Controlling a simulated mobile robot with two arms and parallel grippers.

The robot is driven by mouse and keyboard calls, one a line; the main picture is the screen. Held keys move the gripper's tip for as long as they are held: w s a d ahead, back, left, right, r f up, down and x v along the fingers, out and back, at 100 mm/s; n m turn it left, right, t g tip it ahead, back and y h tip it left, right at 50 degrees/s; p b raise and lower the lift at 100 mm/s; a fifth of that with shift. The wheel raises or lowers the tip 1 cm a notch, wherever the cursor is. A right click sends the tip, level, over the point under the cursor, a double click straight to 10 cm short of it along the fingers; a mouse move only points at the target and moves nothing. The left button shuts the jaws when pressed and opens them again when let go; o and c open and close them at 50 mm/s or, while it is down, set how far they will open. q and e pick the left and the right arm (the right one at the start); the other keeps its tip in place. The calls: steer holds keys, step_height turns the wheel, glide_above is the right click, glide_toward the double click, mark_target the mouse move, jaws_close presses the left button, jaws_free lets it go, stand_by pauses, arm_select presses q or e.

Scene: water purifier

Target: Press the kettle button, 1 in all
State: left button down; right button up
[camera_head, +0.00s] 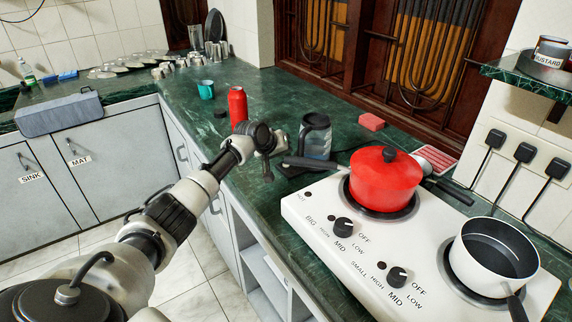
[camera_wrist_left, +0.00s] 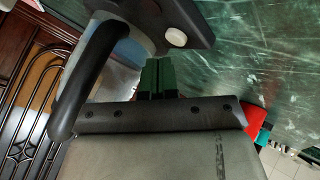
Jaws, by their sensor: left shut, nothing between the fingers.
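The kettle (camera_head: 316,138) stands on the green counter, with a black lid, a dark handle and a bluish see-through body. In the left wrist view its black handle (camera_wrist_left: 88,78) is at the left and its dark base at the top. A round white button (camera_wrist_left: 176,38) sits on that base. My left gripper (camera_head: 279,142) is just left of the kettle in the head view. In the wrist view its dark green fingers (camera_wrist_left: 158,76) are shut and empty, just below the button in the picture. Contact cannot be told. My right gripper is not in view.
A white stove (camera_head: 300,212) with a red pot (camera_head: 385,180) and a white saucepan (camera_head: 495,250) is right of the kettle. A pink sponge (camera_head: 371,122) lies near the window.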

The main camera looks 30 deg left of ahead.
mark_target(284, 164)
arm_select(q)
steer(key=shift+f, duration=0.1)
stand_by(0.3)
steer(key=shift+f, duration=0.3)
steer(key=shift+f, duration=0.45)
stand_by(0.8)
steer(key=shift+r, duration=0.1)
steer(key=shift+r+p, duration=0.75)
steer(key=shift+p, duration=0.1)
step_height(284, 164, up, 5)
steer(key=p, duration=0.5)
